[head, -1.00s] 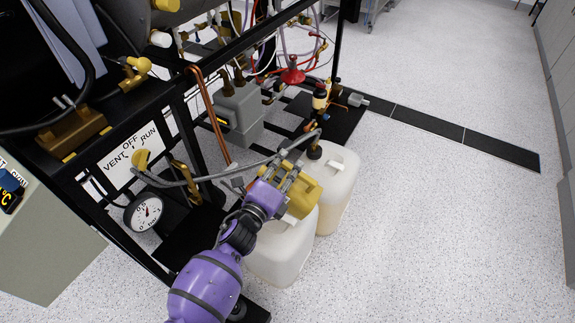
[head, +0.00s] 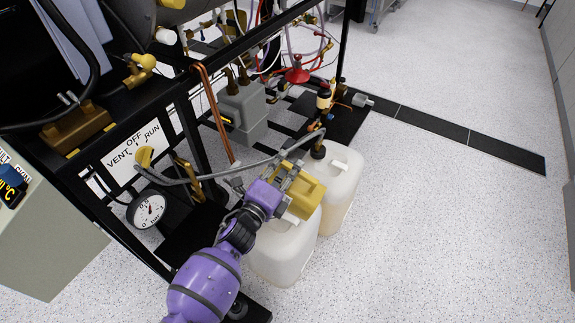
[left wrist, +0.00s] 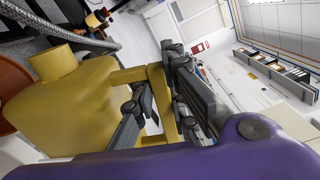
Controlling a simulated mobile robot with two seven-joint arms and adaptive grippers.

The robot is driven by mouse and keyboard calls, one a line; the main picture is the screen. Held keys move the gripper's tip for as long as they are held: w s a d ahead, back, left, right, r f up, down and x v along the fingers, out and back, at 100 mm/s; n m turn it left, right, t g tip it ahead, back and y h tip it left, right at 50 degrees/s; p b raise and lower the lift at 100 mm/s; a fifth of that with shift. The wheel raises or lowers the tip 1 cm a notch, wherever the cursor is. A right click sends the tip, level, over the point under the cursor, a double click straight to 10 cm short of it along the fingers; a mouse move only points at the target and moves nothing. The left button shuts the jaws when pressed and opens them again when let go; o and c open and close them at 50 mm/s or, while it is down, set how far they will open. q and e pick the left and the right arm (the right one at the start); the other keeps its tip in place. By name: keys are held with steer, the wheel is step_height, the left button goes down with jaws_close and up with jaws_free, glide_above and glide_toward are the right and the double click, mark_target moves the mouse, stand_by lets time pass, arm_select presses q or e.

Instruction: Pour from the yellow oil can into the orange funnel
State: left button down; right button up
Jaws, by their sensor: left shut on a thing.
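The yellow oil can (head: 308,194) is held above the front white jug (head: 284,254), in the middle of the head view. My left gripper (head: 286,184) is shut on the can's handle. In the left wrist view the can (left wrist: 88,98) fills the left half, with its neck at the upper left and the gripper fingers (left wrist: 160,108) at its handle. A brownish-orange rounded surface (left wrist: 14,88) shows at that view's left edge, beside the can's neck; it may be the orange funnel. No funnel shows clearly in the head view. I cannot tell whether liquid flows. My right gripper is not in view.
A second white jug (head: 340,188) stands just behind, with a dark fitting on top. A grey hose (head: 215,177) runs close to the gripper. The black frame with a pressure gauge (head: 148,209) is at the left. The floor to the right is clear.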

mark_target(277, 170)
arm_select(q)
steer(key=shift+w+a+f+n, duration=0.3)
steer(key=shift+a+f+n, duration=0.1)
steer(key=shift+n, duration=0.1)
steer(key=shift+f, duration=0.1)
steer(key=shift+w+a+f+n+b, duration=0.25)
steer(key=shift+a+f+n+b, duration=0.15)
steer(key=shift+n+b, duration=0.1)
steer(key=shift+a+f, duration=0.1)
stand_by(0.5)
steer(key=shift+w+a+f+n, duration=0.3)
steer(key=shift+a+n, duration=0.1)
steer(key=shift+n, duration=0.3)
steer(key=shift+a, duration=0.1)
